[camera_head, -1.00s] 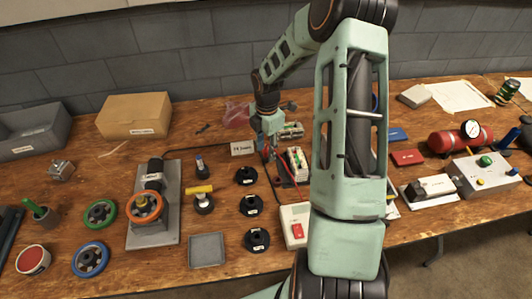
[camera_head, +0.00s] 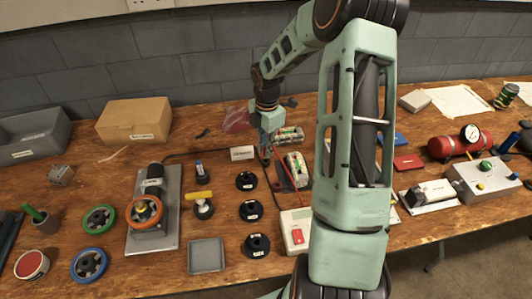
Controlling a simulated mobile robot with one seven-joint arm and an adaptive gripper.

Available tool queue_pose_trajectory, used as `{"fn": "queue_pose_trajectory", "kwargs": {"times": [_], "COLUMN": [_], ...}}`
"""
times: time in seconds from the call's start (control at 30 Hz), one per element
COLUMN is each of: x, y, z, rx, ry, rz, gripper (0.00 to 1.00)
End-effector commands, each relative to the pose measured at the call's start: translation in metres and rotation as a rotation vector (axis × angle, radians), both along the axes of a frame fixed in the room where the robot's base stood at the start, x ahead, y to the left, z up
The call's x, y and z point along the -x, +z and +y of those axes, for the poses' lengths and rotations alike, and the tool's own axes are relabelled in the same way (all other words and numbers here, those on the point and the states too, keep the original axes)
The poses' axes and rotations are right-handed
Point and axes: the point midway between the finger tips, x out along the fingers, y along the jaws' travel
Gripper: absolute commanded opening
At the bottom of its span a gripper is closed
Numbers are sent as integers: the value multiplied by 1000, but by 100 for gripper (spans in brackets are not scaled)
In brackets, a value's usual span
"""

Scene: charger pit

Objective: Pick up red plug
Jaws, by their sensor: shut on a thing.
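My gripper (camera_head: 266,150) points down over the middle of the bench, just right of the white label card. It is small in this view, and its fingers are shut on the red plug (camera_head: 265,154). The plug shows only as a bit of red at the fingertips; most of it is hidden. A red cable (camera_head: 282,157) runs by the gripper. I cannot tell whether the plug is clear of the surface.
A white-and-green device (camera_head: 296,168) stands right of the gripper, and a white box with a red switch (camera_head: 296,230) stands in front. Several black round bases (camera_head: 249,211) line up to the left. My arm hides part of the bench.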

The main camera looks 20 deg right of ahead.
Motion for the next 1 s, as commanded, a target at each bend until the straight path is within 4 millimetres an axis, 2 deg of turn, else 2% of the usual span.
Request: {"fn": "queue_pose_trajectory", "kwargs": {"times": [0.3, 0.4, 0.6, 0.8, 1.0], "x": [48, 71, 101, 115, 117], "y": [66, 76, 91, 98, 99], "z": [-34, -48, -67, -76, -77], "rx": [3, 3, 2, 1, 0], "ry": [-6, -7, -4, -2, 1], "rz": [-2, -1, -1, 0, 1], "gripper": [0, 0, 0, 0, 0]}}
